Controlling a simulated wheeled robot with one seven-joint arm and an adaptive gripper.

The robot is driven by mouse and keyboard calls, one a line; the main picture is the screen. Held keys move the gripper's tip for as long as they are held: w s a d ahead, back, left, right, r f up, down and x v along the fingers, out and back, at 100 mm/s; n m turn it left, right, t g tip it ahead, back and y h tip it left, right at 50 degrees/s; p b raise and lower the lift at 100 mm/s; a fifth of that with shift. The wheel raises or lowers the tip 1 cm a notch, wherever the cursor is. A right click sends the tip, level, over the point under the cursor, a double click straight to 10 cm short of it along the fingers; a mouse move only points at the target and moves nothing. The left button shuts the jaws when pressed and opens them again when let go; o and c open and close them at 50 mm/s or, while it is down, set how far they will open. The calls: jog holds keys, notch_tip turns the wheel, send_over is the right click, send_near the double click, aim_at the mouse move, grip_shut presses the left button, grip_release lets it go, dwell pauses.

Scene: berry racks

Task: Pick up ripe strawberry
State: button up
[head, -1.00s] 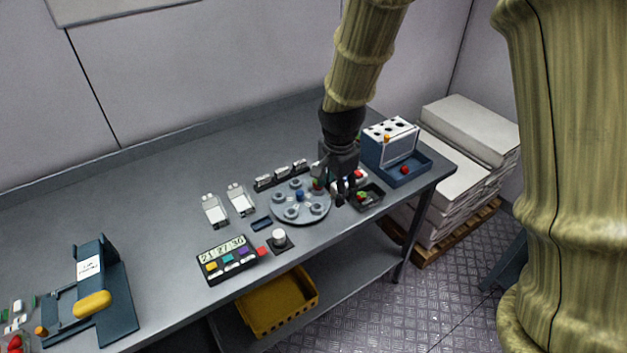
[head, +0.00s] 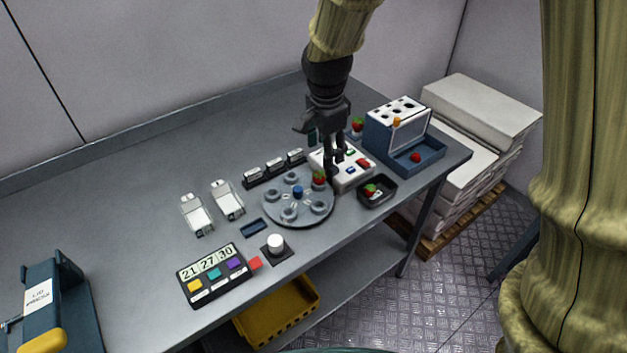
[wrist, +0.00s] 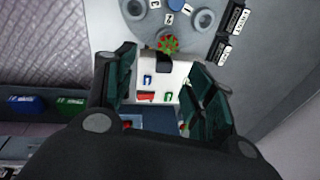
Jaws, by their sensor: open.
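A red strawberry with a green top (head: 319,178) sits at the right edge of the round grey turntable (head: 279,215). In the wrist view this strawberry (wrist: 168,44) shows just beyond my fingertips. My gripper (wrist: 163,68) is open and empty, with its dark green pads spread above a white block with coloured marks (wrist: 160,85). In the head view my gripper (head: 318,152) hangs over the turntable's right side, close to the strawberry. Another strawberry (head: 370,189) lies in a small black tray (head: 389,184). One more strawberry (head: 358,124) stands behind the white block.
A blue rack with a white holed top (head: 397,108) stands at the right, with a red berry (head: 415,157) in its front tray. A counter box (head: 216,276), white knob (head: 275,243) and two white holders (head: 197,215) lie to the left. The table's back left is clear.

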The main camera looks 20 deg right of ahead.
send_over(319, 174)
jog(key=s, duration=0.2)
jog(key=shift+w+d+f+p, duration=0.15)
jog(key=shift+f+p, duration=0.05)
jog(key=shift+f, duration=1.3)
jog(key=shift+w+d+f+p, duration=0.1)
jog(key=shift+f+p, duration=0.05)
jog(key=shift+f, duration=1.35)
jog(key=shift+w+a+f+p, duration=0.2)
jog(key=shift+f+p, duration=0.1)
jog(key=shift+f, duration=0.2)
jog(key=shift+w+a+f+p, duration=0.15)
jog(key=shift+f+p, duration=0.1)
jog(key=shift+f, duration=0.2)
jog(key=shift+w+d+f+p, duration=0.1)
jog(key=shift+w+f+p, duration=0.1)
jog(key=shift+f, duration=0.6)
jog(key=shift+w+f+p, duration=0.15)
jog(key=shift+f+p, duration=0.05)
jog(key=shift+f, duration=0.6)
jog(key=c, duration=0.7)
